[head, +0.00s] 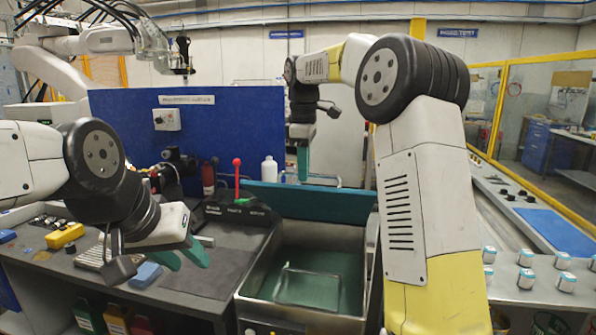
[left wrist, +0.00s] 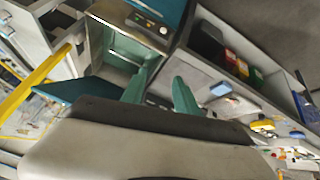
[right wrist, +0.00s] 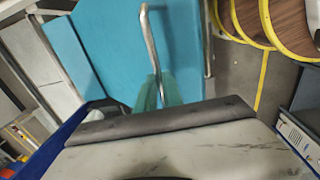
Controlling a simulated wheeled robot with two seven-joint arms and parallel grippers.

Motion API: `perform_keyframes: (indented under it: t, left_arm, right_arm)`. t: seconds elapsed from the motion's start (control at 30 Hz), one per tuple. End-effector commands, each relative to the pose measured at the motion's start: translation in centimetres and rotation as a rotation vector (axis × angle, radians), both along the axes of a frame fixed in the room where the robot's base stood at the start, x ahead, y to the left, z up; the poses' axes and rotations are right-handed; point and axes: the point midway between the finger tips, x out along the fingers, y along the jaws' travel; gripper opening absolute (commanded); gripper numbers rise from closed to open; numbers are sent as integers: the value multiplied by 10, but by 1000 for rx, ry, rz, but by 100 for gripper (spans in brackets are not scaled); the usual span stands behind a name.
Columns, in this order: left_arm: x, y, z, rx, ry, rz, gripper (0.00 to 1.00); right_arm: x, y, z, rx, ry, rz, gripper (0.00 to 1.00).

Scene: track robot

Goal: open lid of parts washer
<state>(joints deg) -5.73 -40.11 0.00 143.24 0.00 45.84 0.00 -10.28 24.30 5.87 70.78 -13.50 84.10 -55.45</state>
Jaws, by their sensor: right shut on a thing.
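The parts washer is a metal basin (head: 352,318) with a green inside, open at the top. Its teal lid (head: 315,203) stands raised along the basin's back edge. The right wrist view shows the lid (right wrist: 100,45) close up, with a bent metal handle (right wrist: 148,38). My right gripper (head: 303,175) is above the lid's upper edge, and its green fingers (right wrist: 158,90) are shut on the handle. My left gripper (head: 188,257) is open and empty over the workbench, left of the basin. The left wrist view shows its fingers (left wrist: 159,92) apart.
A blue panel (head: 225,135) stands behind the workbench. A red-knobbed lever (head: 237,175) and a white bottle (head: 269,170) stand near the washer's back left. A yellow box (head: 65,235) and blue block (head: 146,275) lie on the bench. Small parts (head: 525,278) sit at right.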

Motion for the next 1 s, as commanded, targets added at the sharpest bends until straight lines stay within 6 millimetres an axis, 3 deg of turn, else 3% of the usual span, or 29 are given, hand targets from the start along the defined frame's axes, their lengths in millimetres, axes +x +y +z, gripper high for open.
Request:
perform_keyframes:
  t: [0.03,0.2,0.37,0.57,1.0]
  left_arm:
    - [0,0,0,0,0,0,34]
    - [3,-2,-2,-24,36,27,1]
    - [13,-13,-9,-122,190,140,0]
    - [36,-38,-22,-313,496,368,0]
    - [105,-89,-42,-696,1236,852,0]
  right_arm:
    - [3,-6,-4,-9,0,-8,0]
    - [3,-5,-5,-9,1,-8,0]
    - [3,-6,-5,-9,1,-8,0]
    - [3,-6,-5,-10,1,-8,0]
    - [3,-6,-5,-10,1,-9,0]
